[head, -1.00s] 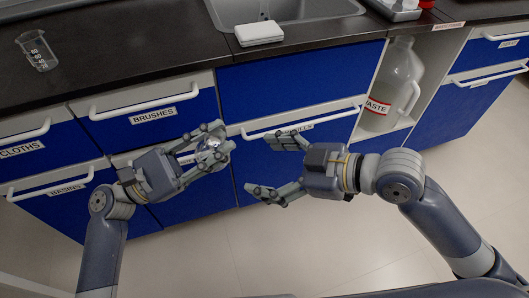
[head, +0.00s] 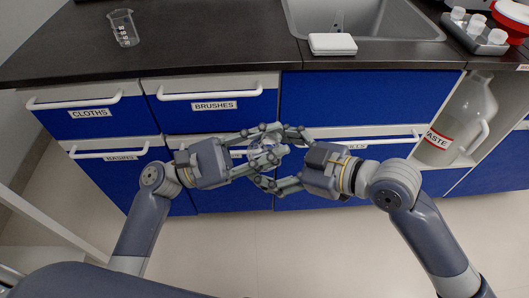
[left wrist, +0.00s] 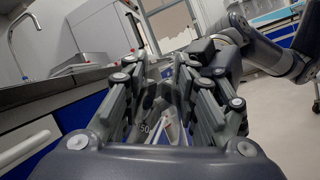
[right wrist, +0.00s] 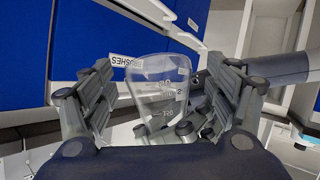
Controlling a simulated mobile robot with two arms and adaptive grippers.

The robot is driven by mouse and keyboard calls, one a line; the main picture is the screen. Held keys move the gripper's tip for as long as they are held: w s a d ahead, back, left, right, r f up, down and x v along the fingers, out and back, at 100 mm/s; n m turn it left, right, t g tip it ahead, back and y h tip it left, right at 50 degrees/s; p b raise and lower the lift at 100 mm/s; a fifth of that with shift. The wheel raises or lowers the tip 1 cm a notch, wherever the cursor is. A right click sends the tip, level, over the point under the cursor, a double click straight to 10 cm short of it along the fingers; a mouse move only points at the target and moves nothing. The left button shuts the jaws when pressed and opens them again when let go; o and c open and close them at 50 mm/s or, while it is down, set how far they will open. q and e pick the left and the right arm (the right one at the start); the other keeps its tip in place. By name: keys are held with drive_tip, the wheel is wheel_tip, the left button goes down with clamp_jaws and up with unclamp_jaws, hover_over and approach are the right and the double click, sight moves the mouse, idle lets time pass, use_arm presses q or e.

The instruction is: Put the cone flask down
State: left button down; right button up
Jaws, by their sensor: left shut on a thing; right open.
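The clear glass cone flask (right wrist: 158,88) has printed marks. My left gripper (head: 266,143) is shut on it, in the air in front of the blue drawers. In the left wrist view the flask (left wrist: 160,112) shows between the left fingers. In the head view the fingers hide most of it. My right gripper (head: 276,159) is open, facing the left one, and their fingers overlap in the head view. In the right wrist view the flask stands between the open right fingers (right wrist: 150,95); I cannot tell if they touch it.
The black counter (head: 215,45) lies beyond the grippers, with wide free room in its middle. A beaker (head: 123,28) stands at its left, a white box (head: 332,44) by the sink (head: 375,18), and a tray (head: 475,38) at the right. A waste jug (head: 462,115) sits in the cabinet opening.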

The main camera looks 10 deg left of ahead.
drive_tip(key=shift+x, duration=1.2)
drive_tip(key=shift+d, duration=0.1)
drive_tip(key=c, duration=1.2)
use_arm(q)
drive_tip(key=c, duration=1.1)
unclamp_jaws()
drive_tip(key=shift+o, duration=0.2)
use_arm(e)
drive_tip(key=shift+r, duration=0.1)
use_arm(q)
drive_tip(key=shift+f, duration=0.15)
